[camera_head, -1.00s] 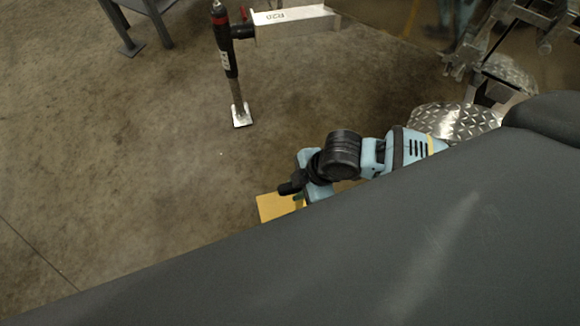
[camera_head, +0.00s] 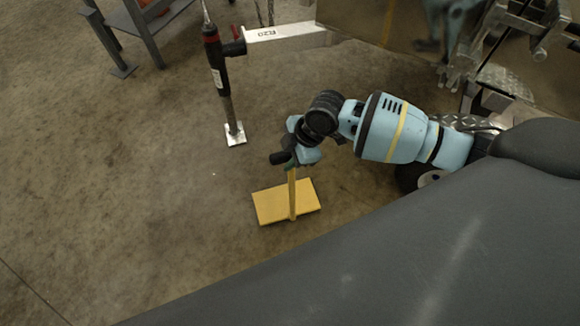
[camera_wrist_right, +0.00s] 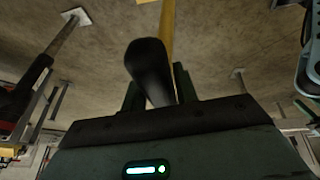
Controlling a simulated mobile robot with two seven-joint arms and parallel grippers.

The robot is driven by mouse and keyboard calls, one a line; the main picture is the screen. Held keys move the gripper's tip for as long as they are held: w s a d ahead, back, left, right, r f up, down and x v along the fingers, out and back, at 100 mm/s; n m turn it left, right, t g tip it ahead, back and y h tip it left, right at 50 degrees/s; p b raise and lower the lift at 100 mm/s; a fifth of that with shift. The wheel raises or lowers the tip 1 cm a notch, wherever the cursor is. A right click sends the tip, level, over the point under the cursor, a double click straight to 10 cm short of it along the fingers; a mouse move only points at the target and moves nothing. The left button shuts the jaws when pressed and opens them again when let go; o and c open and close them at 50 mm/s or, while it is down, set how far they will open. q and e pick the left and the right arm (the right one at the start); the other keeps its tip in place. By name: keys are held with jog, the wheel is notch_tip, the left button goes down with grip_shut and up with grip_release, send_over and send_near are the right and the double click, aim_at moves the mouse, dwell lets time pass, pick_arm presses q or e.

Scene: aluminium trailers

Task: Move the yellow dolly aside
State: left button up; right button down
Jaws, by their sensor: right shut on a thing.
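The yellow dolly (camera_head: 270,205) stands on the floor below the middle of the head view. It has a flat rectangular base and a thin upright yellow post with a black grip (camera_head: 278,158) at the top. My right gripper (camera_head: 290,163) is at the top of the post, shut on the dolly's handle. In the right wrist view the black grip (camera_wrist_right: 150,72) lies between the dark fingers (camera_wrist_right: 158,95), with the yellow post (camera_wrist_right: 167,25) behind it. My left gripper is not in view.
A trailer jack (camera_head: 222,80) with a metal foot stands on the floor behind the dolly, joined to an aluminium beam (camera_head: 285,32). Trailer parts with tread plate (camera_head: 505,78) are at the upper right. A grey metal stand (camera_head: 140,30) is at the upper left. The floor (camera_head: 120,200) to the left is clear.

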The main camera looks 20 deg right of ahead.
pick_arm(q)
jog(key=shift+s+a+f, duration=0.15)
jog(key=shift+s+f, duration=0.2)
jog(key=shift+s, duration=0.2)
pick_arm(e)
jog(key=w, duration=0.3)
jog(key=shift+d+r, duration=0.25)
pick_arm(q)
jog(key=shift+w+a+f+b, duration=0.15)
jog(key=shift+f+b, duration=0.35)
jog(key=shift+b, duration=0.3)
pick_arm(e)
jog(key=f, duration=0.3)
jog(key=shift+s+f, duration=0.25)
jog(key=shift+f, duration=0.1)
jog(key=c, duration=1.4)
grip_release()
jog(key=shift+s+d+f, duration=0.1)
jog(key=shift+s+f, duration=0.25)
jog(key=shift+f, duration=0.1)
jog(key=shift+o, duration=1.3)
jog(key=shift+w, duration=0.15)
jog(key=shift+o, duration=0.2)
jog(key=shift+w+r, duration=0.1)
jog(key=shift+r, duration=0.05)
